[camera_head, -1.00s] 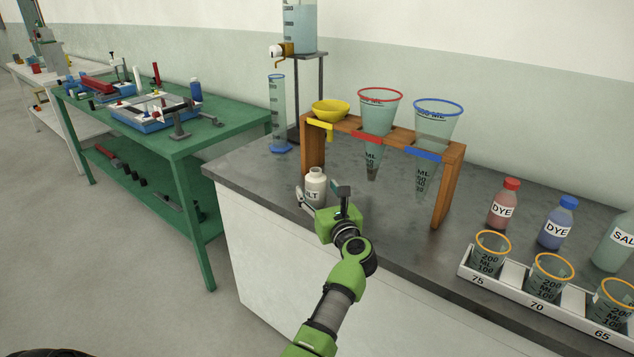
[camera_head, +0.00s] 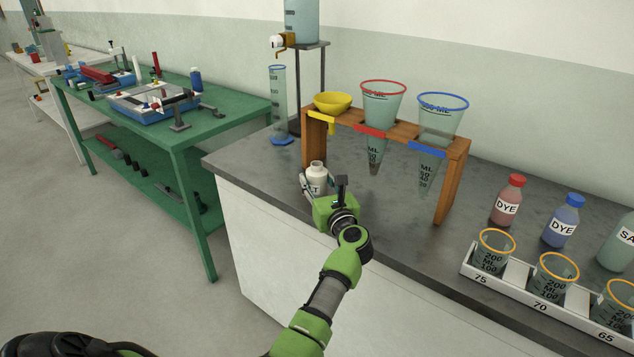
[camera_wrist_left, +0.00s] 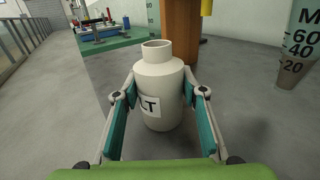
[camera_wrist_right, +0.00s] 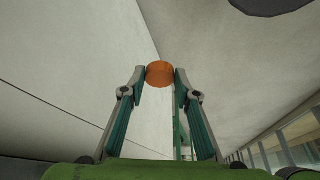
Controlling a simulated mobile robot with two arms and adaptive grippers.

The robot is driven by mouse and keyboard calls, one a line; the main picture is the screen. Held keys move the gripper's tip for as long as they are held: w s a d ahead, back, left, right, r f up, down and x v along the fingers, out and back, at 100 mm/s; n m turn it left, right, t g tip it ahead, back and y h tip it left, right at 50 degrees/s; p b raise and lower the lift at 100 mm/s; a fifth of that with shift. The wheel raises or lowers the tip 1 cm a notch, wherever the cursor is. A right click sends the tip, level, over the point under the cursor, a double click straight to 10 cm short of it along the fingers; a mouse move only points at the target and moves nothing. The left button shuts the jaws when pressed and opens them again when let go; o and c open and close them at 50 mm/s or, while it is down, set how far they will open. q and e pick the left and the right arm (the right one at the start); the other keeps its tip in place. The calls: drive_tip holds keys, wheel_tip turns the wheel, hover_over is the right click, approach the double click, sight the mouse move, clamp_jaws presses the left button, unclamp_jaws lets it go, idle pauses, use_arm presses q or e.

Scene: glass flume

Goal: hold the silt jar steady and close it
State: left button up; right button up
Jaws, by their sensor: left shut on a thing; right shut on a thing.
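The silt jar (camera_head: 317,174) is a small white bottle standing upright on the grey bench near its front edge. Its neck is bare and uncapped in the left wrist view (camera_wrist_left: 158,68), with part of a dark-lettered label showing. My left gripper (camera_head: 322,187) is shut on the jar's body, one finger on each side. In the right wrist view, my right gripper (camera_wrist_right: 160,78) is shut on a round orange lid (camera_wrist_right: 159,73) at its fingertips, clear of the jar. My right gripper does not show in the head view.
A wooden rack (camera_head: 455,182) with a yellow bowl (camera_head: 332,102) and two cones stands behind the jar. A measuring cylinder (camera_head: 279,105) is behind left. Dye bottles and a beaker tray (camera_head: 515,293) are at right. A green table (camera_head: 190,140) stands left.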

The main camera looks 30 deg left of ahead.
sight(317, 164)
use_arm(q)
wheel_tip(317, 164, up, 10)
drive_tip(key=shift+f+p, duration=0.1)
drive_tip(key=shift+p, duration=0.2)
use_arm(e)
drive_tip(key=shift+r, duration=0.3)
use_arm(q)
drive_tip(key=o, duration=0.8)
drive_tip(key=shift+c, duration=0.2)
clamp_jaws()
